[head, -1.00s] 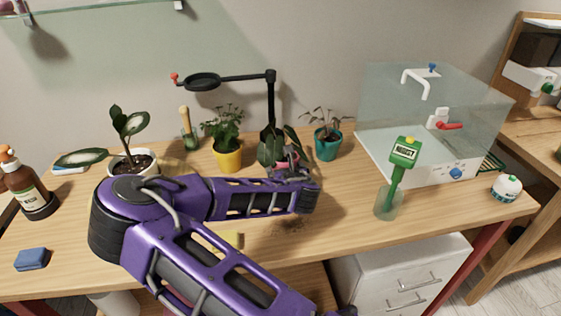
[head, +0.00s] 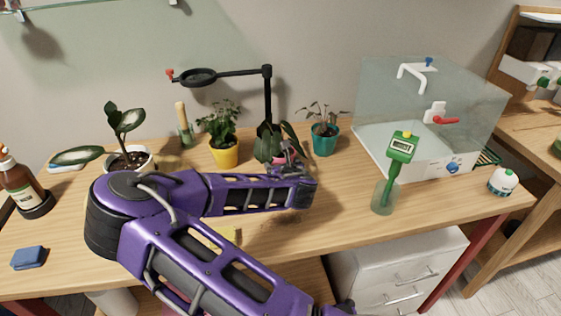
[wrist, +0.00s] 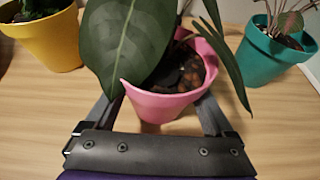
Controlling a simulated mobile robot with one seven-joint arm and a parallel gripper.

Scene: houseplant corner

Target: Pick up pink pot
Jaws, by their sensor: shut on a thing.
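The pink pot (wrist: 160,104) is in the middle of the wrist view, with dark soil and a plant (wrist: 130,42) with large dark green leaves. My gripper (wrist: 165,112) has one finger on each side of the pot and is shut on it. In the head view the pink pot (head: 279,158) is partly hidden by its leaves and my gripper (head: 288,155). Whether its base touches the table is hard to tell.
A yellow pot (head: 224,154) stands left of the pink pot and a teal pot (head: 325,141) stands right of it. The black lamp stand (head: 267,95) is close behind.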

